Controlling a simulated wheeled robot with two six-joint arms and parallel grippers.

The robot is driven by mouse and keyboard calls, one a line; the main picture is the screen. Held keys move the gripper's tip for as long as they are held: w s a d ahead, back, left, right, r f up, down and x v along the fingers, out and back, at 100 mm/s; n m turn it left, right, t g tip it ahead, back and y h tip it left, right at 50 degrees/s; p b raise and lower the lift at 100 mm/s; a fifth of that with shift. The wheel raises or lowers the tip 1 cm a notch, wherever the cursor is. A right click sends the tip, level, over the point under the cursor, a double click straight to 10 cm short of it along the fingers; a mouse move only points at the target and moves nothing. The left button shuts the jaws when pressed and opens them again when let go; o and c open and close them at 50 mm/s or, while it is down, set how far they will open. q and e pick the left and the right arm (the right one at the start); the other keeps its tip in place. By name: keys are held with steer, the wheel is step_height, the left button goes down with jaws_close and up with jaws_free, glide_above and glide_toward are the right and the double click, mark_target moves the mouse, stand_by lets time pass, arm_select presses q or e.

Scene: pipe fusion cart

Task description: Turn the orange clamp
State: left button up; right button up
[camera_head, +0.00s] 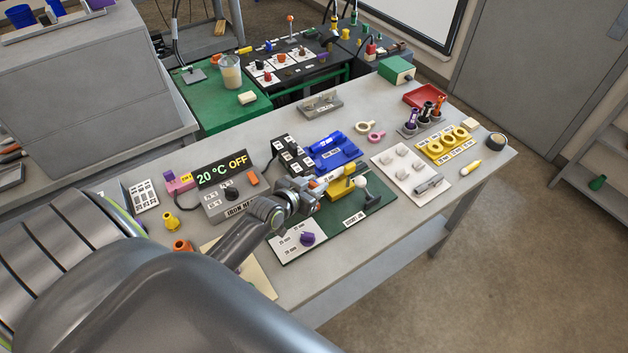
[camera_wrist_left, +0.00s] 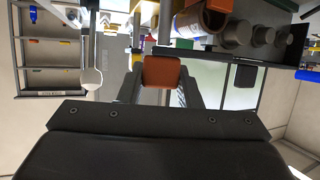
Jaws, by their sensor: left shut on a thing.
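The orange clamp (camera_wrist_left: 161,71) shows in the left wrist view as a rounded orange block between my two fingers. My left gripper (camera_wrist_left: 160,88) is shut on it. In the head view my left gripper (camera_head: 312,190) is at the green jig board (camera_head: 335,228), beside its yellow part (camera_head: 340,187) and just right of the iron heater box (camera_head: 228,202). There the gripper hides the clamp, so I cannot tell its angle. My right gripper is in neither view.
The heater display (camera_head: 222,170) reads 20 °C OFF. Near the jig are a white ball-topped lever (camera_head: 361,182), a purple knob (camera_head: 307,239) and a blue holder (camera_head: 333,150). A white board with grey pieces (camera_head: 410,172) lies to the right. The table's front right is mostly bare.

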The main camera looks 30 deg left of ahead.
arm_select(q)
steer(key=shift+d+n+y, duration=0.1)
steer(key=shift+n+y, duration=0.7)
steer(key=shift+y, duration=0.2)
steer(key=shift+f+n+y+b, duration=0.15)
steer(key=shift+n+y+b, duration=0.95)
steer(key=shift+n+y, duration=0.15)
steer(key=n+g+y+b, duration=0.2)
steer(key=n+y+b, duration=0.1)
steer(key=b, duration=0.2)
steer(key=n+g+y+b, duration=0.3)
steer(key=n+y+b, duration=0.1)
steer(key=b, duration=0.2)
steer(key=shift+f+n+g+y, duration=0.1)
steer(key=shift+n+g+y, duration=0.15)
steer(key=shift+g, duration=0.05)
steer(key=shift+r+n+g+y+b, duration=0.2)
steer(key=shift+n+g+y+b, duration=0.4)
steer(key=shift+n+g+b, duration=0.75)
steer(key=o, duration=1)
steer(key=shift+r, duration=0.1)
